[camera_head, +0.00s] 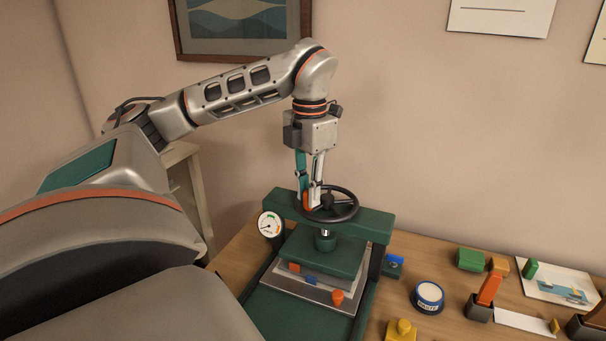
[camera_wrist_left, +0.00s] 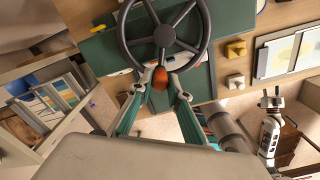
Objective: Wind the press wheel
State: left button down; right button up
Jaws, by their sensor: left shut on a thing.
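The press wheel (camera_head: 352,212) is a dark spoked handwheel lying flat on top of the green press (camera_head: 375,232). An orange knob (camera_head: 307,201) stands on its rim, at the left front in the head view. My left gripper (camera_head: 311,203) comes down from above and is shut on this knob. The left wrist view shows the wheel (camera_wrist_left: 168,38) and the orange knob (camera_wrist_left: 160,80) between my two fingertips. A green plate (camera_head: 318,251) hangs under the wheel's screw, above a pale sheet with small coloured blocks. My right gripper (camera_wrist_left: 272,103) seems to show small in the left wrist view; its jaws are unclear.
A round gauge (camera_head: 270,224) sits at the press's left. To the right on the wooden table are a round blue-white tin (camera_head: 429,296), a yellow block (camera_head: 401,331), a stamp with an orange handle (camera_head: 487,290) and a picture card (camera_head: 565,287). The wall stands close behind.

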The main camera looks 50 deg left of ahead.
pick_arm(q)
jog(key=shift+w+d, duration=0.3)
jog(key=shift+d, duration=0.65)
jog(key=c, duration=1.9)
grip_release()
jog(key=shift+a, duration=0.15)
jog(key=shift+r, duration=3)
jog(key=shift+r, duration=6.05)
jog(key=shift+f, duration=0.1)
